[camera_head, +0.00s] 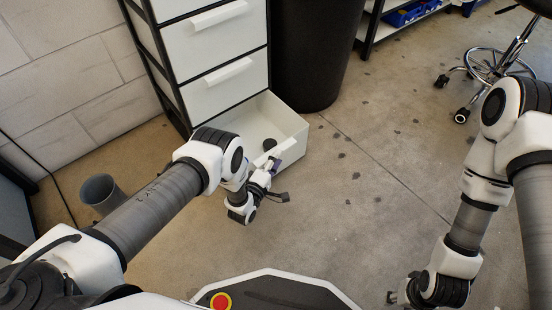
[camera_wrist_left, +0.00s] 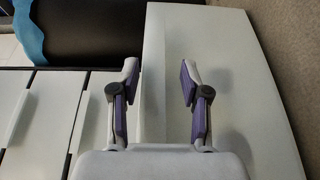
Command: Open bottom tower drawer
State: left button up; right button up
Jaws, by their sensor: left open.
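The drawer tower (camera_head: 215,45) stands at the upper left of the head view, with a black frame and white drawers. Its bottom drawer (camera_head: 293,128) is pulled out, and its white inside shows.
A black bin (camera_head: 312,55) stands right of the tower. A grey cylindrical bin (camera_head: 101,192) is on the floor behind my left arm. A wheeled stool (camera_head: 490,65) and a shelf with blue boxes (camera_head: 405,14) are at the upper right. The middle floor is clear.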

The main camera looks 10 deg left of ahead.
pick_arm(q)
jog(key=shift+r, duration=0.15)
jog(key=v, duration=1.2)
jog(key=shift+w+a, duration=0.1)
